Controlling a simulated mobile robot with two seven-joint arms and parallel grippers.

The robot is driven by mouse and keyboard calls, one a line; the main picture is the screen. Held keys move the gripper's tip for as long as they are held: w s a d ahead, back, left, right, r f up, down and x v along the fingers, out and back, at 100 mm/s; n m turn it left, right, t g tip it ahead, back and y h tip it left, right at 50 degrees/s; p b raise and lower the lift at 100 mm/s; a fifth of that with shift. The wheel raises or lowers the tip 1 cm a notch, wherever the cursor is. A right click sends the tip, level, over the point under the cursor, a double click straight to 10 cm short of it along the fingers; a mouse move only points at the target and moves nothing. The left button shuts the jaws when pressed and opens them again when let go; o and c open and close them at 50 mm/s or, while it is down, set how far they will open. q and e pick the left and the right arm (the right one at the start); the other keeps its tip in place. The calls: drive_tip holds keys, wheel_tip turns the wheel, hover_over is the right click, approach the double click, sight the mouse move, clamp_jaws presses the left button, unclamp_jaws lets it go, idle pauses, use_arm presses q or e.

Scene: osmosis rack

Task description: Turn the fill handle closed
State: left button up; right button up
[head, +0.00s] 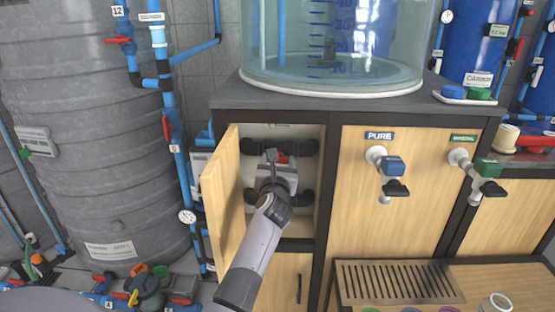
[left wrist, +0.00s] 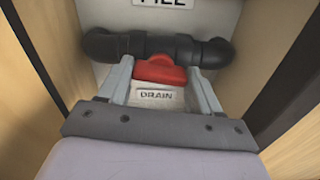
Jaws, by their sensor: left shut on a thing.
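The red fill handle (left wrist: 158,70) sits on a black horizontal pipe (left wrist: 105,46) below a partly cropped FILL label (left wrist: 165,4), inside an open cabinet. My left gripper (left wrist: 160,66) is shut on this handle, with one finger at each side of it. The handle looks wide along the line of the pipe. In the head view my left gripper (head: 278,172) reaches into the cabinet and hides most of the handle (head: 283,159). A DRAIN label (left wrist: 157,95) shows below the handle, between the fingers. My right gripper is not in view.
The open wooden door (head: 224,205) stands left of my arm, and the cabinet walls are close on both sides. A lower black pipe (head: 303,198) runs beneath. A glass tank (head: 330,45) stands on the countertop. Blue and green taps (head: 393,165) are to the right.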

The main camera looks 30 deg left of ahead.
use_arm(q)
drive_tip(key=m+p, duration=0.6)
drive_tip(key=m, duration=0.1)
drive_tip(key=shift+r, duration=0.2)
drive_tip(key=m+p, duration=0.3)
drive_tip(key=m, duration=0.2)
drive_tip(key=shift+m+p, duration=0.3)
drive_tip(key=shift+p, duration=0.1)
drive_tip(key=shift+f+m+p, duration=0.15)
drive_tip(key=shift+m+p, duration=0.8)
drive_tip(key=shift+m, duration=0.95)
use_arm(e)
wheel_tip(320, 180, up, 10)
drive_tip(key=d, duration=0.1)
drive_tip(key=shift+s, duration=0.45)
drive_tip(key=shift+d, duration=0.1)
use_arm(q)
drive_tip(key=o, duration=1.1)
drive_tip(key=shift+c, duration=0.2)
drive_tip(key=shift+f, duration=0.1)
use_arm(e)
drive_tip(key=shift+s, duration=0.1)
